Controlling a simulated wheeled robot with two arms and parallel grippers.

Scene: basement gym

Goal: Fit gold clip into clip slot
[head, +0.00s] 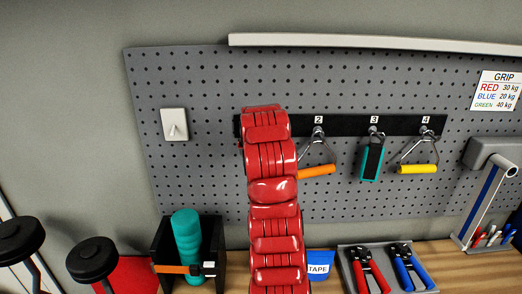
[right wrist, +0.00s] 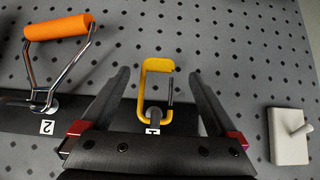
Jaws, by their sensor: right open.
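The gold clip (right wrist: 141,88) is a yellow loop with a thin grey bar on one side. In the right wrist view it sits at a grey hook on the black rail, over a partly covered number label. My right gripper (right wrist: 158,76) is open, one dark finger on each side of the clip, with visible gaps to both. In the head view my red right arm hides the gripper, the clip and that end of the rail. I cannot make out a clip slot. My left gripper is not in view.
A white switch (head: 174,124) is left of my arm.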

